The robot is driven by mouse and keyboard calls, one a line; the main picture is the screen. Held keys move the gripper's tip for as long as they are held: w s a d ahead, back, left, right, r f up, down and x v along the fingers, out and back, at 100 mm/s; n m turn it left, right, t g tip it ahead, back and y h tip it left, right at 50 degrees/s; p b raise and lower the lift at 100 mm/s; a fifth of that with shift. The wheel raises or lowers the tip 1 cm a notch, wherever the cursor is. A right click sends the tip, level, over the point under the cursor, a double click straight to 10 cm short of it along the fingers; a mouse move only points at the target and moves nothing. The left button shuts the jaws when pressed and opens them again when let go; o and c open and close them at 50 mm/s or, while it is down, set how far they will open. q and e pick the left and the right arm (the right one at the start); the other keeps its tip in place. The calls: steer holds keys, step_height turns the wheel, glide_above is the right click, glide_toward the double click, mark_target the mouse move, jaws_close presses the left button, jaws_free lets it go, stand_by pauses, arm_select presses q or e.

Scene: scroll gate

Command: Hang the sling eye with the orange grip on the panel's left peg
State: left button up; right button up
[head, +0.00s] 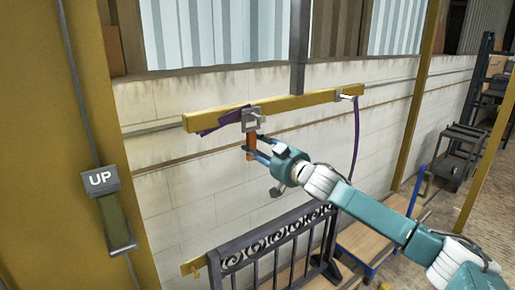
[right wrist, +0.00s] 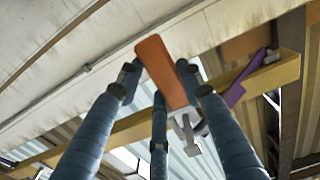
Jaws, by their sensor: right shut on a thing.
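The orange grip (head: 251,146) hangs upright under a grey square fitting (head: 252,118) at the left part of a yellow beam. My right gripper (head: 257,147) is shut on the orange grip; in the right wrist view the grip (right wrist: 166,72) sits between the blue fingers. A purple sling strap (head: 222,120) shows by the fitting, and purple strap (head: 355,145) hangs at the beam's right end. The dark scroll panel (head: 280,245) stands below, with a yellow piece (head: 194,265) jutting at its left side. I cannot clearly make out its left peg. My left gripper is out of view.
The yellow beam (head: 290,103) hangs from a grey post in front of a pale block wall (head: 165,190). A yellow column with an UP control box (head: 100,181) stands at the left. Shelving and a cart are at the right. Space between beam and panel is mostly clear.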

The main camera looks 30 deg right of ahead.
steer(key=shift+r, duration=0.4)
steer(key=shift+s+d+f, duration=0.15)
steer(key=shift+s+d, duration=0.05)
steer(key=shift+s, duration=0.15)
steer(key=shift+s+b, duration=0.75)
steer(key=shift+s, duration=0.15)
steer(key=shift+s+d+b, duration=0.15)
steer(key=shift+s+b, duration=0.45)
steer(key=s+b, duration=0.3)
steer(key=shift+s+b, duration=0.2)
steer(key=shift+b, duration=0.15)
